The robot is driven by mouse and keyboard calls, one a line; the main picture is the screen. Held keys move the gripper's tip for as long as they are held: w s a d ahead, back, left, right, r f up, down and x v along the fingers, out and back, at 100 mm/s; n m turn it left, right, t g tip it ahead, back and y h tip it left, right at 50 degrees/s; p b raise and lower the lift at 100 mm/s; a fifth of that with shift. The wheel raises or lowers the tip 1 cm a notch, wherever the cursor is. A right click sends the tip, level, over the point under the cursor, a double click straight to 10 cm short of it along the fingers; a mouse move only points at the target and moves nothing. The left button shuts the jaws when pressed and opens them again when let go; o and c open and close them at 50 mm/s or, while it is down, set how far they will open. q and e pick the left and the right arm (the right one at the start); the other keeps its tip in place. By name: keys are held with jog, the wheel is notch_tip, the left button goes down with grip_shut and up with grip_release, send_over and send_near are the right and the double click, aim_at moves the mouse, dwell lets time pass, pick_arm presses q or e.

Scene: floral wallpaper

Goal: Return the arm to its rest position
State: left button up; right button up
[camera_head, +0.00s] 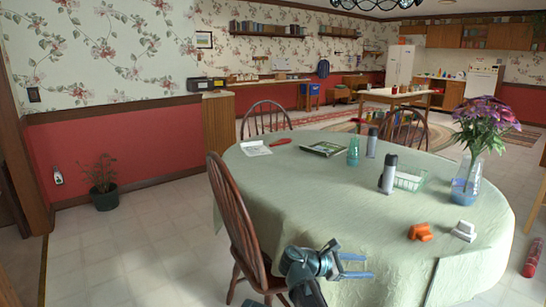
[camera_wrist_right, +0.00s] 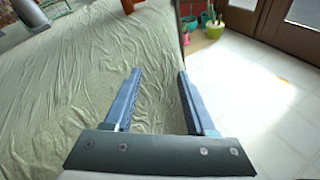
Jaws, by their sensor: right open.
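My right gripper (camera_head: 357,266) is open and empty, held at the near edge of the round table, with its blue fingers pointing right. In the right wrist view, its two fingers (camera_wrist_right: 155,90) stand apart with nothing between them, over the green tablecloth (camera_wrist_right: 60,110) and the table's edge. My left gripper is not in view.
The table (camera_head: 300,210) holds an orange object (camera_head: 420,232), a white object (camera_head: 464,231), a dark bottle (camera_head: 389,175), a green basket (camera_head: 409,182) and a flower vase (camera_head: 465,180). A wooden chair (camera_head: 230,215) stands close left of my right arm.

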jog(key=s+a+f+m+g+y, duration=0.2)
jog(key=s+a+f+m+y, duration=0.2)
jog(key=s+f+m+y, duration=0.75)
jog(key=s+a+f+m+g+y, duration=0.1)
jog(key=s+a+f, duration=0.1)
jog(key=s+a, duration=0.4)
jog(key=s+a+f+m+y, duration=0.15)
jog(key=s+a, duration=0.25)
jog(key=a, duration=0.5)
pick_arm(q)
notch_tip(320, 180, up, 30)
jog(key=p, duration=3)
pick_arm(e)
notch_tip(320, 180, up, 30)
jog(key=h, duration=0.1)
jog(key=shift+s+a+n, duration=0.3)
jog(key=shift+s+n, duration=0.05)
jog(key=shift+n, duration=0.05)
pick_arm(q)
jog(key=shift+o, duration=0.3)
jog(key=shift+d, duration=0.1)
pick_arm(e)
jog(key=shift+f, duration=0.1)
